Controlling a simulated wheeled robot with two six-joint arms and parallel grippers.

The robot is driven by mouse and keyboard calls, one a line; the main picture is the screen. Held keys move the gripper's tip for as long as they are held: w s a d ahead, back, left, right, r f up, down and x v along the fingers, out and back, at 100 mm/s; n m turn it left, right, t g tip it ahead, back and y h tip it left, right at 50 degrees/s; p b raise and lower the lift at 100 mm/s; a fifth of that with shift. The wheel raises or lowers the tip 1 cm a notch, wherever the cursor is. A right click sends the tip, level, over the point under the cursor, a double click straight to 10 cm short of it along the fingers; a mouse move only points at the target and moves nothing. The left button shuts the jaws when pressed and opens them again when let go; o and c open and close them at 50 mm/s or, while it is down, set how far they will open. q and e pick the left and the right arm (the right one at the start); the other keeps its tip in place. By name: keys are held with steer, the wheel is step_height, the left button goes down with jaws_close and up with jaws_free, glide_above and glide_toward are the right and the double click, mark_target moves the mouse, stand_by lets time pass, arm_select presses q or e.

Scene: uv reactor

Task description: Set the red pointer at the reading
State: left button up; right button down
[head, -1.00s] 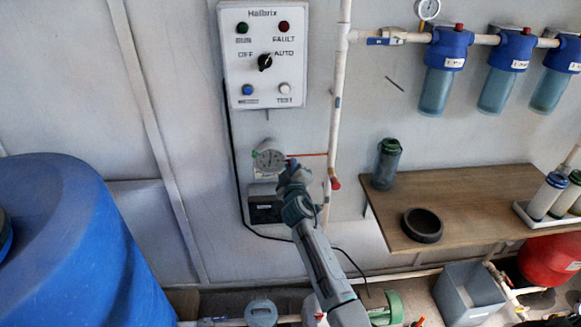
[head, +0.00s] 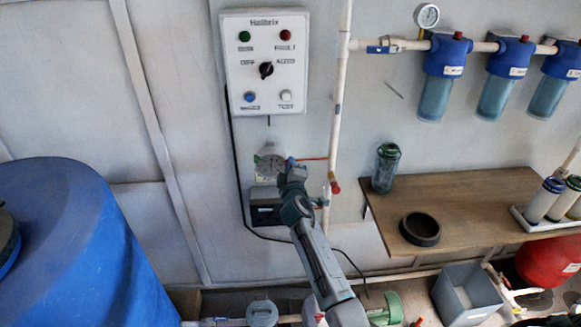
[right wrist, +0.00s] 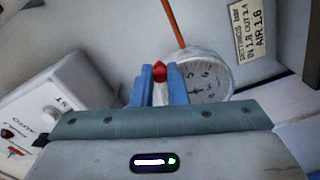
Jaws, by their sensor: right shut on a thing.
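A round white dial gauge (head: 268,164) is mounted on the wall below the control box. In the right wrist view the gauge (right wrist: 207,78) shows dark figures on its face, partly hidden by my gripper. My right gripper (head: 291,163) is at the gauge's right side in the head view. Its blue fingers (right wrist: 160,78) are shut on a small red piece, which looks like the red pointer (right wrist: 159,67). The pointer's exact reading cannot be made out. A settings plate (right wrist: 250,28) beside the gauge appears to read "IN 1.8 OUT 2.4, AIR 1.6". My left gripper is not in view.
The Halbrix control box (head: 266,62) is above the gauge, and a dark box (head: 265,212) is below it. A thin orange tube (right wrist: 174,22) runs from the gauge. A white vertical pipe (head: 337,120) and a wooden shelf (head: 470,200) stand to the right. A blue tank (head: 80,230) fills the left.

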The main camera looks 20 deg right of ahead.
steer(key=shift+r, duration=0.1)
steer(key=c, duration=1.4)
jaws_free()
steer(key=shift+c, duration=0.2)
steer(key=b+v, duration=0.1)
steer(key=v, duration=0.9)
steer(key=shift+s, duration=0.4)
